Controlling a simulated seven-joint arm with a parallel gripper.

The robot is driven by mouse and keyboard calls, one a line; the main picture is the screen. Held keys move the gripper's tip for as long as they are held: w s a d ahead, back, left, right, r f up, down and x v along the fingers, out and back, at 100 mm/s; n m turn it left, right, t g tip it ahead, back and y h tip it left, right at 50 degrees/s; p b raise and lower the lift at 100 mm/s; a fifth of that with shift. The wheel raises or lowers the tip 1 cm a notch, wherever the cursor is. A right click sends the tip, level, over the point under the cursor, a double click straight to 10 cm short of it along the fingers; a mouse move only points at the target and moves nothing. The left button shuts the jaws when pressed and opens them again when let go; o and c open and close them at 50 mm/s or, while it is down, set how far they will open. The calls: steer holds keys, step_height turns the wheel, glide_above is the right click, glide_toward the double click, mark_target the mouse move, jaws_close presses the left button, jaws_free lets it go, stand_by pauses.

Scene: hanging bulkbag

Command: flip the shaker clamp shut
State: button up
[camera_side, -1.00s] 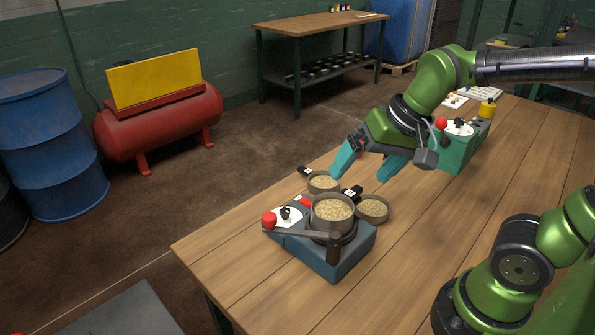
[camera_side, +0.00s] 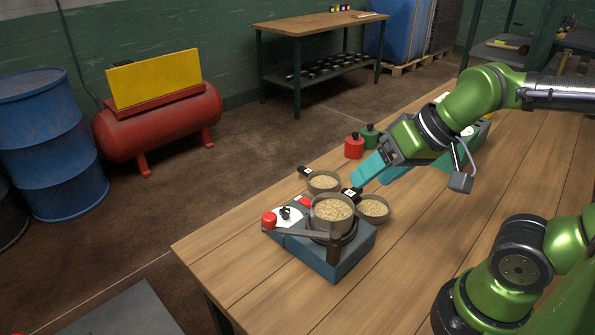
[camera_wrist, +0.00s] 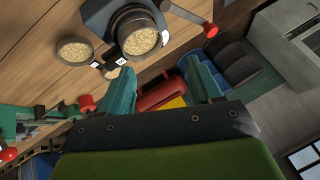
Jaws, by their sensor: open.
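The near shaker has a blue-grey base (camera_side: 345,262) and a round pan of grain (camera_side: 333,210) on top. Its clamp lever (camera_side: 300,234) is a dark bar running along the front from a dark upright post (camera_side: 333,247) to a red knob (camera_side: 268,220) at the left. In the wrist view, the lever ends at a red knob (camera_wrist: 210,30), right of the grain pan (camera_wrist: 140,38). My gripper (camera_side: 364,172) has teal fingers and is open and empty, above and behind the shaker, apart from it. In the wrist view, the fingers (camera_wrist: 158,68) stand spread, with nothing between them.
Two smaller grain pans with dark handles stand close behind the shaker, one at the left (camera_side: 323,182) and one at the right (camera_side: 374,208). A red container (camera_side: 354,146) and a green one (camera_side: 369,135) stand farther back. A second machine is partly hidden behind my arm.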

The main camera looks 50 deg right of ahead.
steer(key=w+a+n+g, duration=0.1)
steer(key=a, duration=0.3)
steer(key=a+n+g+h, duration=0.1)
steer(key=a, duration=0.3)
steer(key=w+a+n+g, duration=0.1)
steer(key=a, duration=0.4)
steer(key=shift+w+f+g, duration=0.3)
steer(key=shift+f+g, duration=0.05)
steer(key=shift+g, duration=0.05)
jaws_close()
steer(key=w+a+r+m+h, duration=0.1)
steer(key=a+r+m+h, duration=0.2)
steer(key=a+m, duration=0.4)
steer(key=shift+w+m+t+h, duration=0.3)
steer(key=shift+w+h, duration=0.05)
steer(key=shift+h, duration=0.25)
